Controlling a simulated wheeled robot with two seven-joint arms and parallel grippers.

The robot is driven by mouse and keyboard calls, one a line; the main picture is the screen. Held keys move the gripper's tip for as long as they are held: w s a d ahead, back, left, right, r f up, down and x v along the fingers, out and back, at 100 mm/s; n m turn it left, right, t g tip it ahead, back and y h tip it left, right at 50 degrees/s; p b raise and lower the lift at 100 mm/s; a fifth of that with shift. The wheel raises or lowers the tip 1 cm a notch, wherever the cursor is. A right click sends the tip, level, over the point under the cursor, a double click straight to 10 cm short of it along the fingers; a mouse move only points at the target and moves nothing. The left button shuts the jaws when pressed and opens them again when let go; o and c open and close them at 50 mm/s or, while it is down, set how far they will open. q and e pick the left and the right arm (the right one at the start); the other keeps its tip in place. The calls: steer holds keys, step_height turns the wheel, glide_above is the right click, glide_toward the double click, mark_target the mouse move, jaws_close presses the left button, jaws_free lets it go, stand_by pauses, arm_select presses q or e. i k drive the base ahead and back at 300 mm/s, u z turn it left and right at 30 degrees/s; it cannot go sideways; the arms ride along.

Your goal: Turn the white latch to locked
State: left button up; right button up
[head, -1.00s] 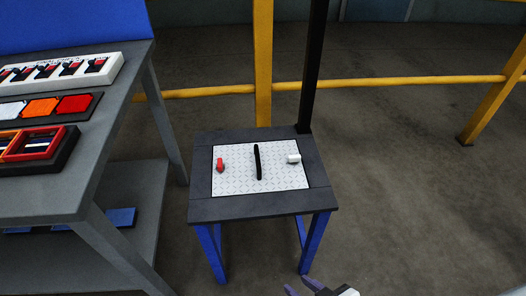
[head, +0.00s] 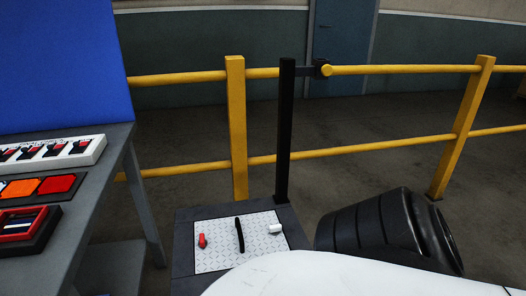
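The white latch (head: 275,229) sits at the right side of a light diamond-plate panel (head: 217,258) in the head view. The panel lies on top of a small dark stand (head: 185,227). A red latch (head: 202,241) is at the panel's left, and a black upright bar (head: 240,234) stands between the two. Whether the white latch is locked cannot be told from here. My white and black arm crosses the lower right and hides the front of the stand. Neither gripper shows in the head view.
A grey table (head: 75,215) with a switch strip (head: 55,150), coloured tiles (head: 57,184) and a red tray (head: 30,222) stands at the left. A black post (head: 285,130) rises behind the panel. A yellow railing (head: 236,120) runs behind; floor beyond is clear.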

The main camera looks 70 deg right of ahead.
mark_target(275, 229)
steer(key=k, duration=0.9)
steer(key=z, duration=1.4)
steer(key=i, duration=0.45)
